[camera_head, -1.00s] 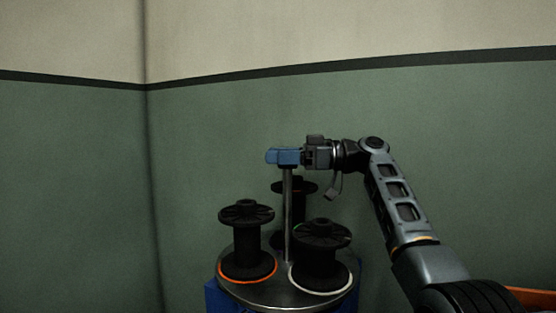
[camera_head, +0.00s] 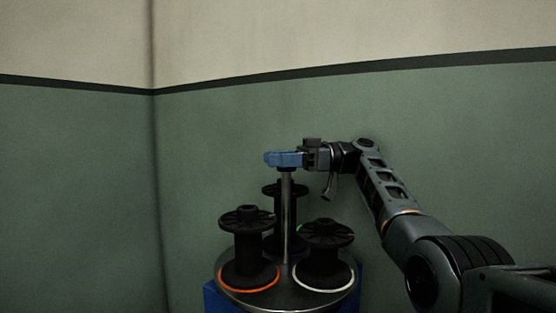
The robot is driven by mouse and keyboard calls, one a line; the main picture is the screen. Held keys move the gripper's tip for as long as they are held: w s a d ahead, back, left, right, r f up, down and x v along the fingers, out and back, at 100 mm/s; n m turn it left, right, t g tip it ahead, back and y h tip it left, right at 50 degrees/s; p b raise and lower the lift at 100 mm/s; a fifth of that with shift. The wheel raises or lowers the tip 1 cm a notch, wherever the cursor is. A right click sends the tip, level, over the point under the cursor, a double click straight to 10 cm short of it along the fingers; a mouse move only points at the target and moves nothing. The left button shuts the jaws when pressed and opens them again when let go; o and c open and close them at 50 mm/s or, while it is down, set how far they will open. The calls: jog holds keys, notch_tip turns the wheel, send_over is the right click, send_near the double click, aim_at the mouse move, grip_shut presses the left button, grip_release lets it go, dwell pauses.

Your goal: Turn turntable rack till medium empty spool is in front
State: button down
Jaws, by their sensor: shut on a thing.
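The turntable rack is a round grey metal plate (camera_head: 284,299) on a blue base (camera_head: 214,303), with an upright post (camera_head: 287,215) in its middle. Black spools stand upright on it. The front left spool (camera_head: 248,242) has an orange ring around its foot. The front right spool (camera_head: 325,257) has a white ring and looks shorter. The back spool (camera_head: 275,207) is partly hidden by the post and the front left spool. I cannot tell which one is the medium spool. My gripper (camera_head: 284,159), with blue fingers, is shut on the top of the post, above the spools.
A green and cream wall with a dark stripe (camera_head: 400,66) stands behind the rack, with a room corner (camera_head: 153,160) to the left. My arm reaches in from the right. The space left of the rack looks clear.

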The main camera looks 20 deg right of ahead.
jog(key=shift+c, duration=2.4)
grip_release()
jog(key=shift+t, duration=0.3)
